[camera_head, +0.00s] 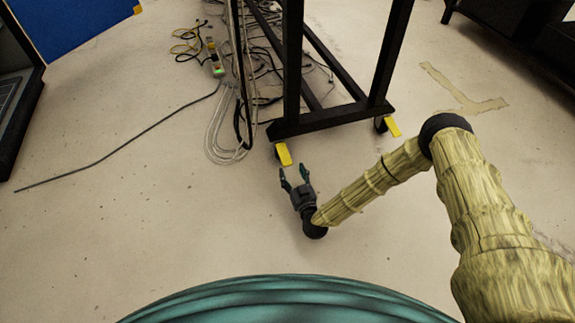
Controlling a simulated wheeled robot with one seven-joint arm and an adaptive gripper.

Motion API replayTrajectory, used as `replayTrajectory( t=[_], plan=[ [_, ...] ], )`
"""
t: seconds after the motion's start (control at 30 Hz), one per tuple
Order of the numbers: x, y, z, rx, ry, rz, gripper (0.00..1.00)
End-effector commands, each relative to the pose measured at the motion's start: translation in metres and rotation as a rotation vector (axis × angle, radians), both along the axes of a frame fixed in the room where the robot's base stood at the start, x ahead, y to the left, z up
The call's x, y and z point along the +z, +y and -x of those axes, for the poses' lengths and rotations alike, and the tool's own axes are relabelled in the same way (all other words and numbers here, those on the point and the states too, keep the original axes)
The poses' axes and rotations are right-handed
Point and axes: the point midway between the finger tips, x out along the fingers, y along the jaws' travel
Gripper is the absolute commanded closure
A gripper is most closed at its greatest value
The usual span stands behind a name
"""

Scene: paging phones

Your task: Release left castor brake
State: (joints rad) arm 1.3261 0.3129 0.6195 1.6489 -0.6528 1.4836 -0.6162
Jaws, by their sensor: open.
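A black wheeled frame (335,121) stands on the floor with a castor at each front corner. The left castor's brake (284,154) is a yellow tab sticking out toward me and sloping down. The right castor's brake (393,127) is a similar yellow tab at the other corner. My gripper (293,178) is open and empty, low over the floor just in front of the left brake. Its fingers point toward the brake, with a small gap in the picture. Whether the fingertips are at the brake's height I cannot tell. The left castor's wheel is mostly hidden.
Looped cables (226,140) lie left of the frame, and more cables spread beneath it. A power strip (215,60) with a green end lies behind them. A single black cable (120,145) runs left across the floor. The floor around my gripper is clear.

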Motion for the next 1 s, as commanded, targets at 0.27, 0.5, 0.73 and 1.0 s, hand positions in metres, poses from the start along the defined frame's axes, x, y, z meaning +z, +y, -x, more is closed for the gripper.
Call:
replayTrajectory(
  t=[0.27,0.5,0.73,1.0],
  plan=[
    [-0.017,0.010,-0.033,-0.001,-0.003,0.000,0.41],
    [-0.015,0.019,-0.060,-0.002,-0.002,-0.001,0.41],
    [-0.012,0.022,-0.071,-0.001,-0.001,0.001,0.41],
    [-0.012,0.022,-0.072,-0.001,-0.001,0.001,0.41]
  ],
)
